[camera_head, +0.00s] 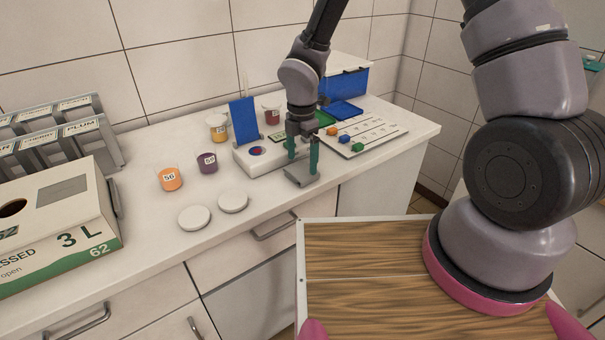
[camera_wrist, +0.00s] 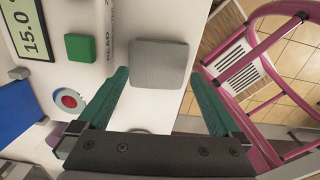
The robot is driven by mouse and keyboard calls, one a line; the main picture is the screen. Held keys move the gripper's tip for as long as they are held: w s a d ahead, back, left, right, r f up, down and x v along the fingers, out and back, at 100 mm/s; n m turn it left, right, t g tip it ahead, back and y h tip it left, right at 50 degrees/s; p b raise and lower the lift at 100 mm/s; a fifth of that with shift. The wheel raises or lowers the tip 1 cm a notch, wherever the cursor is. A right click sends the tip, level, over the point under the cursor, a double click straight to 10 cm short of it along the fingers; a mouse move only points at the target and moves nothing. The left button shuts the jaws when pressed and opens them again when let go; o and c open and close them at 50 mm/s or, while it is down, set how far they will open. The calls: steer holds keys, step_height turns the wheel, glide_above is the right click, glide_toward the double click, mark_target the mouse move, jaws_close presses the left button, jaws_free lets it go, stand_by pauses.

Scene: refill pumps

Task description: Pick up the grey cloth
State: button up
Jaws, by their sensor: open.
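The grey cloth (camera_head: 301,178) is a small flat square pad lying on the white counter near its front edge. In the wrist view the cloth (camera_wrist: 158,62) shows whole, just ahead of my gripper (camera_wrist: 160,74). My gripper (camera_head: 303,165) points down over the cloth with its two green fingers apart. In the wrist view one finger is on each side of the cloth, with a gap to it on both sides. I cannot tell how far above the counter the fingertips are. Nothing is held.
A white scale (camera_head: 258,155) stands close beside the cloth, with a blue panel (camera_head: 244,121) behind. A board (camera_head: 370,137) with small coloured blocks lies right. White lids (camera_head: 194,217), jars (camera_head: 170,179) and a box (camera_head: 55,225) are left. A pink frame (camera_wrist: 262,62) stands off the counter.

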mark_target(302, 170)
steer(key=shift+f, duration=1.5)
steer(key=c, duration=1)
steer(key=shift+r, duration=0.15)
